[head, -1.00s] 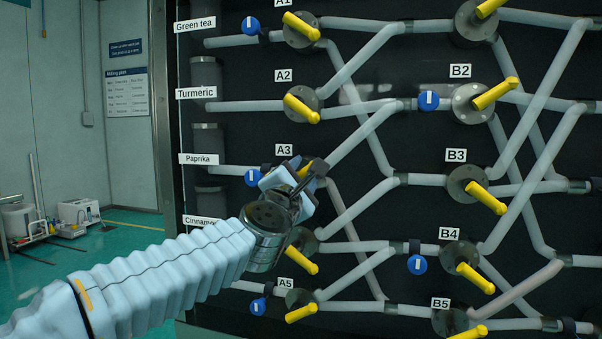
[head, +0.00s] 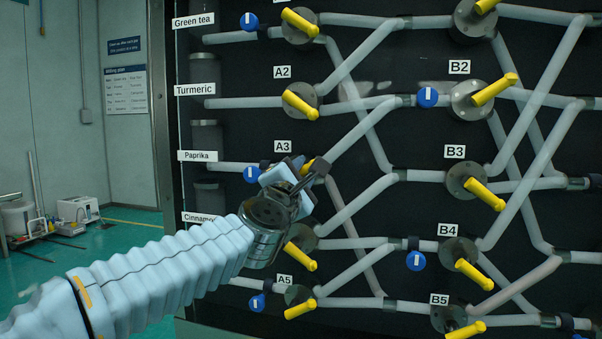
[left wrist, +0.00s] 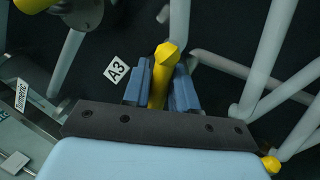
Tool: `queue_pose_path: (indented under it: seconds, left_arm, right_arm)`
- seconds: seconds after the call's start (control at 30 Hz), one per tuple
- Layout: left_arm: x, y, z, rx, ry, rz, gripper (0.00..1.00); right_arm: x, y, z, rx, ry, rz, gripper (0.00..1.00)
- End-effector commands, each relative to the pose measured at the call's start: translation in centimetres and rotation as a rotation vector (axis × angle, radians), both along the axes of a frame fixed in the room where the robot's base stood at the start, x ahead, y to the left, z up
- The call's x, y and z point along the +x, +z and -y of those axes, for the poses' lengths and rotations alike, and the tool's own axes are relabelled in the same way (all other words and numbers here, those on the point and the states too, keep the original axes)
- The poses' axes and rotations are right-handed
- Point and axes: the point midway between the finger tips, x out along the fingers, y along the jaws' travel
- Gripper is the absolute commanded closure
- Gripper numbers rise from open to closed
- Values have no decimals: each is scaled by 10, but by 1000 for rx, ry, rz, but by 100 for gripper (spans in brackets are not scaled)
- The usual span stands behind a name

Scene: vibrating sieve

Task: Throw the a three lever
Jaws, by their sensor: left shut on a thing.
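The yellow A3 lever (left wrist: 166,72) stands between the two blue-grey fingers of my left gripper (left wrist: 163,88) in the left wrist view, next to the A3 label (left wrist: 117,70). In the head view my left gripper (head: 303,178) is at the A3 valve, just below the A3 label (head: 284,147). It is shut on the lever. Only a small yellow part of the lever (head: 308,167) shows there; the gripper hides most of the lever and its round base. My right gripper is in neither view.
The A2 lever (head: 299,103) is above and the A4 lever (head: 302,257) just below my gripper. A blue knob (head: 251,174) sits left of A3. White pipes (head: 360,138) cross the dark panel around the valves. Open floor (head: 80,265) lies to the left.

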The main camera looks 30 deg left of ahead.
Motion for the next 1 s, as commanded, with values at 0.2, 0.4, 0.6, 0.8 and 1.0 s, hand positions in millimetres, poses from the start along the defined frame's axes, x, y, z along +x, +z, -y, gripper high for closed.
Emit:
queue_pose_path:
  seconds: [0.2,0.4,0.6,0.8,1.0]
  left_arm:
    - [0,-3,-1,130,5,-31,100]
    - [0,-7,0,306,6,-73,100]
    - [0,-10,0,493,7,-117,100]
    - [0,-13,0,677,8,-162,100]
    - [0,-17,-2,850,10,-203,100]
  right_arm:
    - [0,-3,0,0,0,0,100]
    - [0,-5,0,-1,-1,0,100]
    - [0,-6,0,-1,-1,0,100]
    - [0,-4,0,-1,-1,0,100]
    - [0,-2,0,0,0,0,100]
